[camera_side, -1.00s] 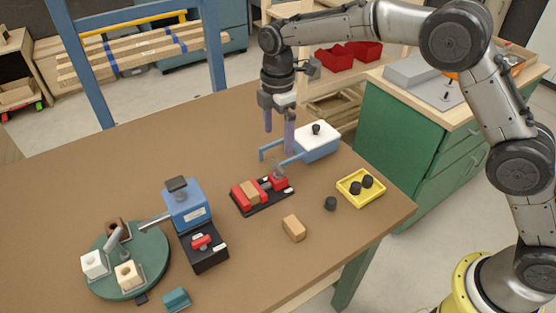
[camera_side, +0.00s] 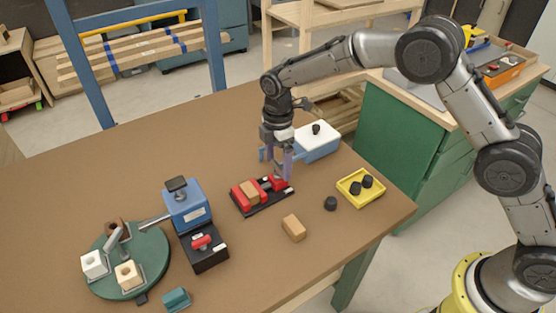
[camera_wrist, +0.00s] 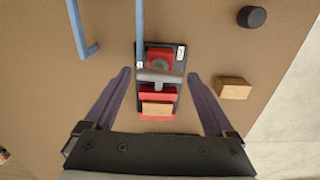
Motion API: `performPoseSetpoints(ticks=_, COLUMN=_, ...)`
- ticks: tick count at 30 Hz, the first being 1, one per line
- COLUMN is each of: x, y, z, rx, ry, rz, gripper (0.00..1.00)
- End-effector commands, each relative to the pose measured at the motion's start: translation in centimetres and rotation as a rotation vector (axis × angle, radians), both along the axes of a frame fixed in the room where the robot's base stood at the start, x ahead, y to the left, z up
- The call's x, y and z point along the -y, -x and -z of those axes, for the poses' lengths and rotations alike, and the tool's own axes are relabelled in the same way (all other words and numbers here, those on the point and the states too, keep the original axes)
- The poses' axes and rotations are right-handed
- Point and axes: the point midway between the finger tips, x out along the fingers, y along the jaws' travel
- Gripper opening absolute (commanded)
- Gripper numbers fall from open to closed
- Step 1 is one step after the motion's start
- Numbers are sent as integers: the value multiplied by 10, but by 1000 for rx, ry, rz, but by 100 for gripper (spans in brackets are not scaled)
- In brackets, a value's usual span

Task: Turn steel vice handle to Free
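The red vice (camera_side: 240,197) sits on a black base on the brown table, with a tan wooden block (camera_side: 250,192) between its jaws. It also shows in the wrist view (camera_wrist: 158,95), below my gripper. Its steel handle (camera_wrist: 160,76) is a grey bar lying crosswise in that view, over the red end of the vice. Two small white labels (camera_wrist: 181,52) are on the base; their text is too small to read. My gripper (camera_side: 277,170) points down above the handle end. In the wrist view its fingers (camera_wrist: 159,75) are wide apart, one on each side of the handle, and hold nothing.
A white-lidded blue box (camera_side: 318,142) with blue bars stands close behind my gripper. A loose wooden block (camera_side: 293,228), a black knob (camera_side: 330,203) and a yellow tray (camera_side: 360,188) lie to the right. A blue device (camera_side: 187,205) and green turntable (camera_side: 150,255) stand left.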

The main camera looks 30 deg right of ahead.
Motion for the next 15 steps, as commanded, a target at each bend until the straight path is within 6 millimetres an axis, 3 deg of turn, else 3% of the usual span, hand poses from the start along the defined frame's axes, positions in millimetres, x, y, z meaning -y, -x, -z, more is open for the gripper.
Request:
performPoseSetpoints(ticks=1, x=0, y=0, z=0, rx=0, ry=0, rz=0, gripper=78)
performPoseSetpoints(ticks=11, x=0, y=0, z=0, rx=0, ry=0, rz=0, gripper=19)
performPoseSetpoints(ticks=15, x=0, y=0, z=-1, rx=0, ry=0, rz=5, gripper=19)
